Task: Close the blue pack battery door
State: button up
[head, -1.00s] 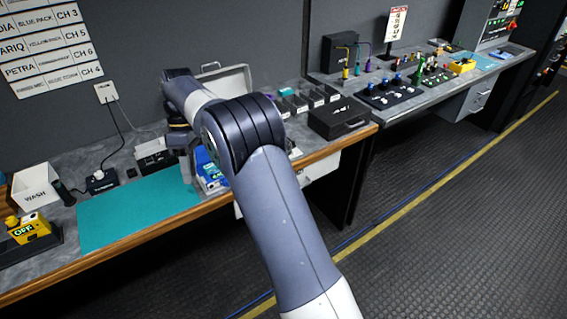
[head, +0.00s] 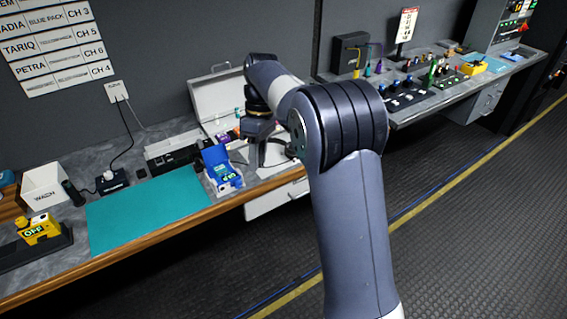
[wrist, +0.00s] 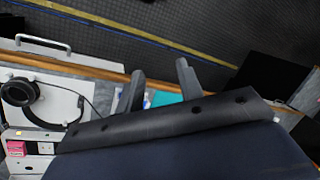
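The blue pack (head: 229,182) sits at the right end of the teal mat, near the counter's front edge. A blue panel (head: 214,155), apparently its battery door, stands up at its back left. My gripper (head: 268,160) points down just right of the pack, apart from it, over the counter by the pale open case. In the wrist view my gripper (wrist: 161,80) shows two fingers spread apart with nothing held. A small bit of the blue pack (wrist: 148,100) shows between them; the rest is hidden by the finger and gripper body.
The teal mat (head: 150,207) is bare. An open pale case (head: 219,95) stands behind my gripper; headphones (wrist: 22,93) lie in it. A yellow pack (head: 38,230) and a WASH bin (head: 45,188) are at the left. A grey drawer (head: 275,200) hangs below the counter.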

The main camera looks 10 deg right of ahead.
jog(key=s+d+r+m+t, duration=0.1)
jog(key=s+d+r+m, duration=0.2)
jog(key=s, duration=0.4)
jog(key=shift+s+d+m+t, duration=0.15)
jog(key=shift+d+m+t, duration=0.2)
jog(key=shift+d, duration=0.35)
jog(key=shift+a, duration=0.1)
